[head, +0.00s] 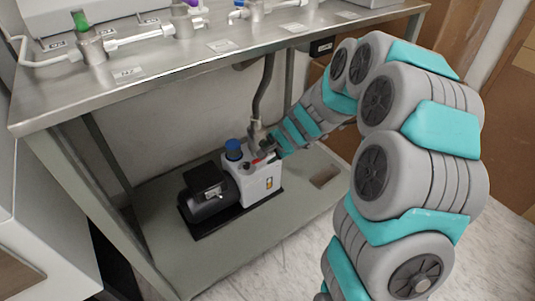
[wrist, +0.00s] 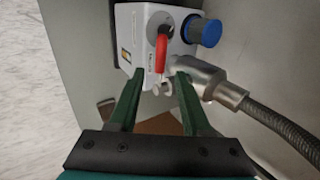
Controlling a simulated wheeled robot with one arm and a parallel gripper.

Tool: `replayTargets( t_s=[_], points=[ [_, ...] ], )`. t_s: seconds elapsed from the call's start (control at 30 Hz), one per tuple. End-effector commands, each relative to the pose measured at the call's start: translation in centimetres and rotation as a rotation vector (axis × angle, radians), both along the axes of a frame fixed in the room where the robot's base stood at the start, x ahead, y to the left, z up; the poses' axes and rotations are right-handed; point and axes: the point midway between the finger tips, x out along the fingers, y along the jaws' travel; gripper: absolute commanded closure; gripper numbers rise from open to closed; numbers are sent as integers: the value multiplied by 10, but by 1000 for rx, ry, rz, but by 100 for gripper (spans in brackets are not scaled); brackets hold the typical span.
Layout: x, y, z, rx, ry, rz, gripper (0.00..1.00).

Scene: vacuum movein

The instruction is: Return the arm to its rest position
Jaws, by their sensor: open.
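My arm (head: 415,150) reaches from the right into the space under the steel bench. My gripper (wrist: 158,105) is open, with its two green fingers apart at the vacuum pump. In the wrist view the pump (wrist: 128,38) shows a red lever (wrist: 161,52), a blue cap (wrist: 205,31) and a metal elbow fitting (wrist: 200,78) with a grey hose (wrist: 280,122). The right finger is close to the elbow fitting; I cannot tell whether they touch. In the head view the pump (head: 262,182) stands on the lower shelf, and my gripper is partly hidden beside it.
Bench legs frame the lower shelf (head: 215,265). A white cabinet (head: 45,215) stands at the left. Cardboard boxes (head: 455,35) stand behind my arm at the right.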

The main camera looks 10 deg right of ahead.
Motion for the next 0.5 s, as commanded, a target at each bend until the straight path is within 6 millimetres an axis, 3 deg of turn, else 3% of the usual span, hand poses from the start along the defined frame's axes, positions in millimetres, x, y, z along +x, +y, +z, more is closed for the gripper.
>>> replayTargets(
  t_s=[0.33, 0.5],
  points=[
    [-2, 2, 3, -1, -2, 12, 52],
    [-24, 27, 30, -7, -15, 152, 52]
  ],
)
